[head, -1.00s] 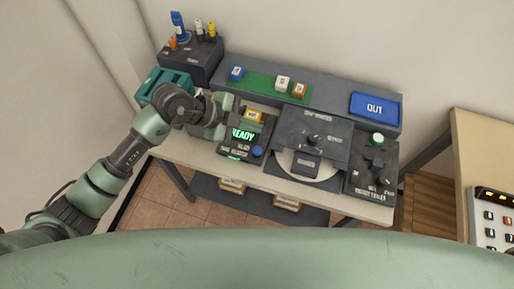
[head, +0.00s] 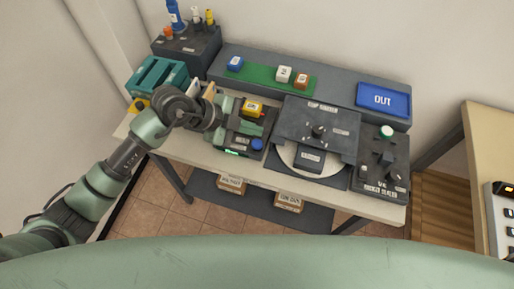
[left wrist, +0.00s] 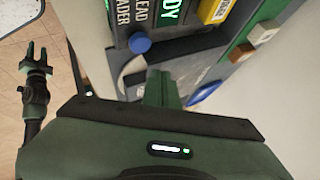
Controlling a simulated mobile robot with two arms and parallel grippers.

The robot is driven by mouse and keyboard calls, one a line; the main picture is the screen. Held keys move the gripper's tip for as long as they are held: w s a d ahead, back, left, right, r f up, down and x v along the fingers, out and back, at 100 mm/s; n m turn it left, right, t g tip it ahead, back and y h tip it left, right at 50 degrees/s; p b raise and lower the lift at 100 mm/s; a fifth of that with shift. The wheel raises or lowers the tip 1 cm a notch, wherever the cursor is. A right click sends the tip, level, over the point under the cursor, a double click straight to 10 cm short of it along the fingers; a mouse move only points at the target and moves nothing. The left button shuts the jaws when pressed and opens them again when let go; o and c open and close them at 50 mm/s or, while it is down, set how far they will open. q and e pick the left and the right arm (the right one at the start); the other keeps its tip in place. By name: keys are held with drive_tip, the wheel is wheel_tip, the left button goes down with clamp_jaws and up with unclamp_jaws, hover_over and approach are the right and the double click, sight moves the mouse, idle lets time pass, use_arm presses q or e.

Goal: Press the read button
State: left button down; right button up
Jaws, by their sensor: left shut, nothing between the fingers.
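The dark reader unit (head: 232,143) stands at the front of the bench, left of the middle. A round blue button (head: 257,144) sits at its front right corner; it also shows in the left wrist view (left wrist: 140,43), beside the lit green screen (left wrist: 168,12). I cannot read a label on the button. My left gripper (head: 261,129) is over the reader, just behind the button in the head view, and covers most of the screen. Its fingers (left wrist: 160,88) are shut and empty, apart from the button in the picture. My right gripper (left wrist: 37,62) shows only in the left wrist view, its prongs apart.
A yellow block (head: 252,106) sits on the reader's back part. A blue tray (head: 383,99) and a teal box (head: 158,76) are behind.

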sight(253, 144)
use_arm(q)
drive_tip(key=shift+f, duration=1.4)
use_arm(e)
drive_tip(key=shift+f, duration=0.7)
use_arm(q)
drive_tip(key=shift+f, duration=0.1)
drive_tip(key=shift+f, duration=0.3)
